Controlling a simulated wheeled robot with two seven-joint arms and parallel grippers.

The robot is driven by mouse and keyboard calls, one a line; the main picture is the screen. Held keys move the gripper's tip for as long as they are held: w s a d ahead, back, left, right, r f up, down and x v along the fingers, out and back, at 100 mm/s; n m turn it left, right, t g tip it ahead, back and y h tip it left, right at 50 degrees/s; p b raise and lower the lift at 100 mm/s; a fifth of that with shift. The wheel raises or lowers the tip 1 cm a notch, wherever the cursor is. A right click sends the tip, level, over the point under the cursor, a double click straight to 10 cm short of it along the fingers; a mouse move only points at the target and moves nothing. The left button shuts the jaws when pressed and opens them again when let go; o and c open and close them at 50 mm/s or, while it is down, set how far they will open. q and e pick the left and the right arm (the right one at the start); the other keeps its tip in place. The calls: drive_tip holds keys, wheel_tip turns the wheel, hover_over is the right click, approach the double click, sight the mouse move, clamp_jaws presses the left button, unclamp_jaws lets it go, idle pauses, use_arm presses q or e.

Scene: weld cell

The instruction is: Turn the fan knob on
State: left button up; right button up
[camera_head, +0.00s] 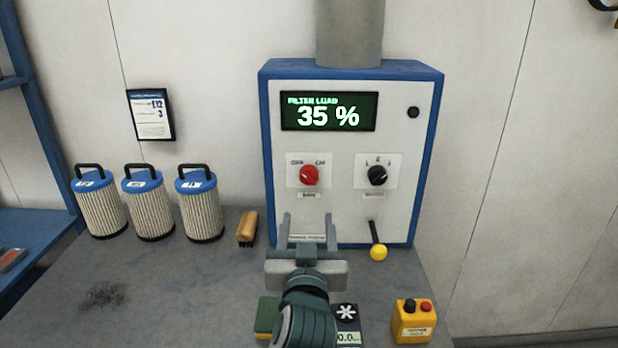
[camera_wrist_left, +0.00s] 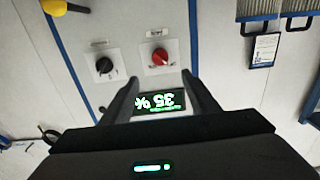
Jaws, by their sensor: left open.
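A white control panel (camera_head: 345,220) in a blue frame carries a red knob (camera_head: 309,175) at left and a black knob (camera_head: 376,175) at right. Their small labels are too blurred to tell surely which is the fan knob. A display (camera_head: 328,112) above them reads "FILTER LOAD 35 %". My left gripper (camera_head: 309,222) is open and empty, with its fingers pointing at the panel below the red knob. In the left wrist view the panel appears upside down, with the red knob (camera_wrist_left: 160,57) beyond and between the fingertips (camera_wrist_left: 160,85), apart from them. My right gripper is out of view.
A yellow-tipped lever (camera_head: 378,252) sticks out low on the panel. A yellow two-button box (camera_head: 411,320), a brush (camera_head: 247,228) and a green sponge (camera_head: 266,316) lie on the bench. Pleated filters (camera_head: 148,205) stand at left. A dark round spot (camera_head: 413,113) sits beside the display.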

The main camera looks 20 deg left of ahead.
use_arm(q)
drive_tip(key=p, duration=0.5)
approach(309, 180)
drive_tip(key=x, duration=0.7)
drive_tip(key=shift+w+a+r, duration=0.1)
drive_tip(key=shift+w+r, duration=0.1)
drive_tip(key=shift+w, duration=0.15)
drive_tip(key=shift+w+a+f, duration=0.1)
drive_tip(key=shift+w+a, duration=0.1)
drive_tip(key=shift+w, duration=0.45)
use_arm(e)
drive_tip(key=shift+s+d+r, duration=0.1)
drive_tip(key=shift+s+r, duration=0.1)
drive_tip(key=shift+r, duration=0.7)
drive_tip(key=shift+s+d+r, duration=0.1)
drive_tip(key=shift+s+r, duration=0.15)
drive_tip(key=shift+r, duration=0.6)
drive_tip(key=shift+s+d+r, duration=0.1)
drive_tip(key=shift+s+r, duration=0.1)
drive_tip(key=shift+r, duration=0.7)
use_arm(q)
drive_tip(key=c, duration=1)
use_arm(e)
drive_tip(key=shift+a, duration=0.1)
